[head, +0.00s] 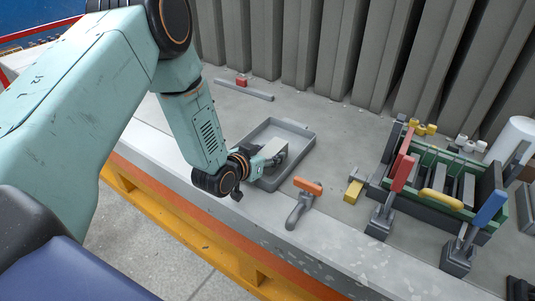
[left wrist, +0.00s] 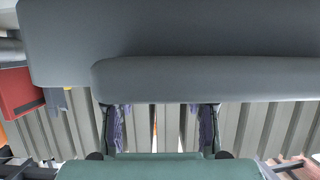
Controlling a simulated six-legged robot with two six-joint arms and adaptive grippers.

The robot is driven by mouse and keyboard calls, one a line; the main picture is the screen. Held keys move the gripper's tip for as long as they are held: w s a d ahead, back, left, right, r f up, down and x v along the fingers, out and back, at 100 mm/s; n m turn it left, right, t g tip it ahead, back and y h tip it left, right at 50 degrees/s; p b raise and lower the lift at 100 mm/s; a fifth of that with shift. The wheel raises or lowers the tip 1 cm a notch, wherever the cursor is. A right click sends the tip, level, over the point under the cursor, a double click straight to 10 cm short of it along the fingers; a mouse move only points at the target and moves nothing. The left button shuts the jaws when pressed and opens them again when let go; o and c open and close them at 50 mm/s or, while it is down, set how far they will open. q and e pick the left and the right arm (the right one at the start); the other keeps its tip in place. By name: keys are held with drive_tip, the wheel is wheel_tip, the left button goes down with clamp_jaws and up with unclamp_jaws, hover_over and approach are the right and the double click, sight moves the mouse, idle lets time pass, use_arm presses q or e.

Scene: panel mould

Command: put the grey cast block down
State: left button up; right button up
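My left gripper (head: 268,160) is low over the near left part of a shallow grey tray (head: 305,128). A small block with a pale grey top (head: 272,148), which looks like the grey cast block, is at its fingers, inside the tray's outline. I cannot tell whether it touches the tray floor. In the left wrist view, the two fingers (left wrist: 160,125) stand apart, and large grey shapes (left wrist: 200,78) hide their tips. I cannot tell whether they grip the block. My right gripper is not in view.
Further right are a yellow block (head: 353,191), red (head: 402,172) and blue (head: 490,208) levers, and a green mould (head: 450,165). A grey bar (head: 243,90) lies behind. Grey panels line the back.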

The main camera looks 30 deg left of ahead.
use_arm(q)
drive_tip(key=o, duration=0.3)
drive_tip(key=shift+d+r, duration=0.1)
drive_tip(key=shift+d, duration=0.25)
drive_tip(key=shift+s+a, duration=0.1)
drive_tip(key=shift+a, duration=0.3)
drive_tip(key=shift+d+r, duration=0.1)
drive_tip(key=p+v, duration=0.2)
drive_tip(key=v, duration=0.8)
drive_tip(key=shift+r, duration=0.1)
drive_tip(key=shift+v, duration=0.9)
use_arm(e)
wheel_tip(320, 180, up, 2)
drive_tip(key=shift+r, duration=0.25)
